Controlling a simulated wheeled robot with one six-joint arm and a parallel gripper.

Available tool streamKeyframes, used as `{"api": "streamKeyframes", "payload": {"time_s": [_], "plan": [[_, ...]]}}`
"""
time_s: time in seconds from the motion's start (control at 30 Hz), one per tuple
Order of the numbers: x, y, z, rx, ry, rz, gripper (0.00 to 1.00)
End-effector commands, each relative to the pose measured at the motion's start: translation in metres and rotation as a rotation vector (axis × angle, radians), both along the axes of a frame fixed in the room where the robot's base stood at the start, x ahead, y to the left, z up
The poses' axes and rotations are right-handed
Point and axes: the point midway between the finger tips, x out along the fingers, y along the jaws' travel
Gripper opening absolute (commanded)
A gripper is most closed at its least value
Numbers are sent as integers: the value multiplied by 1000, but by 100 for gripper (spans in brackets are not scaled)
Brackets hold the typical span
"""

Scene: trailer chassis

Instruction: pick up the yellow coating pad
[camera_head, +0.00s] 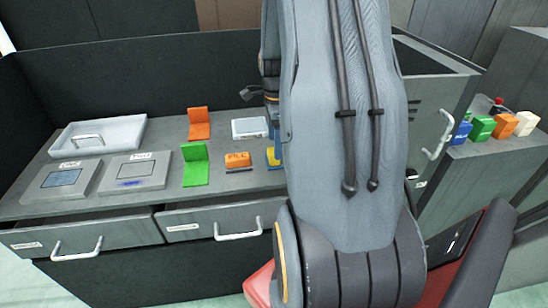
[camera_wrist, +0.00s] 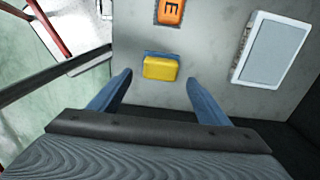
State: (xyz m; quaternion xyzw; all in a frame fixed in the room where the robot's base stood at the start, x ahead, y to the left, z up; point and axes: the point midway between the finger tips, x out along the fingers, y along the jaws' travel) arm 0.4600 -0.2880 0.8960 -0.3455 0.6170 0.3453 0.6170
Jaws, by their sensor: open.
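The yellow coating pad (camera_wrist: 160,68) lies on the grey worktop, with a blue part showing along its far edge. In the wrist view my gripper (camera_wrist: 158,82) is open and empty, with one blue finger on each side below the pad and clear space between the fingers and it. In the head view the yellow pad (camera_head: 273,156) is partly hidden behind my arm. My fingertips are hidden in the head view.
An orange lettered block (camera_head: 237,160) lies left of the pad. Green (camera_head: 195,165) and orange (camera_head: 199,123) L-shaped pieces and a pale panel (camera_wrist: 271,49) are nearby. Drawers with handles (camera_head: 238,231) line the front. More coloured blocks (camera_head: 481,127) stand on the right.

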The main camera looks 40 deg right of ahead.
Motion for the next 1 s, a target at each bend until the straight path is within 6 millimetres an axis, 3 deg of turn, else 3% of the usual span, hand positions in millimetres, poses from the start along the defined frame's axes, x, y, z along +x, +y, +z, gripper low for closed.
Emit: {"api": "streamKeyframes", "payload": {"time_s": [0.4, 0.7, 0.77, 1.0], "plan": [[-1, 1, -45, 2, 3, 1, 70], [0, 0, -50, 0, 0, 1, 70], [0, 0, -50, 0, 0, 1, 64], [0, 0, -50, 0, 0, 0, 23]]}}
